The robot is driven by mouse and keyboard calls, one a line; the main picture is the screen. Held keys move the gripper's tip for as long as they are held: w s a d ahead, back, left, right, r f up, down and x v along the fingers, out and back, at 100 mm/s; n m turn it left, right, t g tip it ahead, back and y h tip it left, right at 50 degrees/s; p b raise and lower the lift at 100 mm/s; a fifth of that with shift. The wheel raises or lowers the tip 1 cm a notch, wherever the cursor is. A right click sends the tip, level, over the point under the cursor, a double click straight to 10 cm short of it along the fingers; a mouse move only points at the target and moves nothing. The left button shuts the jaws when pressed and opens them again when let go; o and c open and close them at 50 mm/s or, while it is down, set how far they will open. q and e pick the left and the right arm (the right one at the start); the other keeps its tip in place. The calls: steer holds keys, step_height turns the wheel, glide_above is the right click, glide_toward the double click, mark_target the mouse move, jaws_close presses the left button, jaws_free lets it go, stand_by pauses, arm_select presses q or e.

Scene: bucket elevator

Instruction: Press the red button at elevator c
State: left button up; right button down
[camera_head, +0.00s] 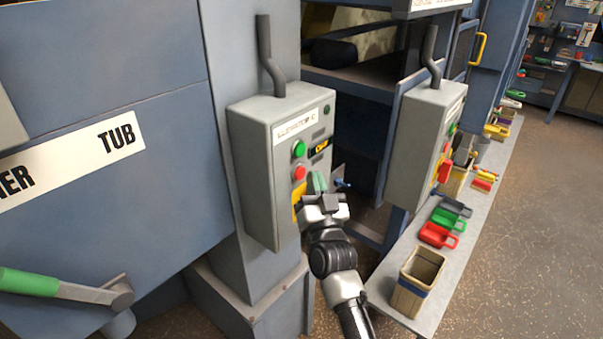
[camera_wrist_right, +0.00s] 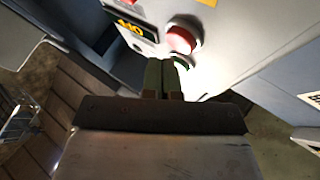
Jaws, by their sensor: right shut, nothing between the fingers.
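A grey control box (camera_head: 257,170) labelled as elevator C is fixed to a blue column. Its front has a green button (camera_head: 299,149) with the red button (camera_head: 299,173) below it. My right gripper (camera_head: 318,183) is shut and empty, in front of the box, a little below and to the right of the red button. In the right wrist view the red button (camera_wrist_right: 181,40) is just beyond the shut fingertips (camera_wrist_right: 168,62); I cannot tell whether they touch the box. The left gripper is not in view.
A second control box (camera_head: 412,150) stands to the right. A low bench (camera_head: 488,165) holds a tan bin (camera_head: 418,280) and several coloured scoops. A green-handled lever (camera_head: 28,282) is at the lower left. Open speckled floor (camera_head: 540,230) lies at the right.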

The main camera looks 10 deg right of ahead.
steer(key=shift+s+d, duration=0.1)
steer(key=s+d+p, duration=0.1)
steer(key=s, duration=0.1)
steer(key=s+d+p, duration=0.1)
steer(key=d, duration=0.1)
steer(key=shift+s, duration=0.4)
stand_by(0.3)
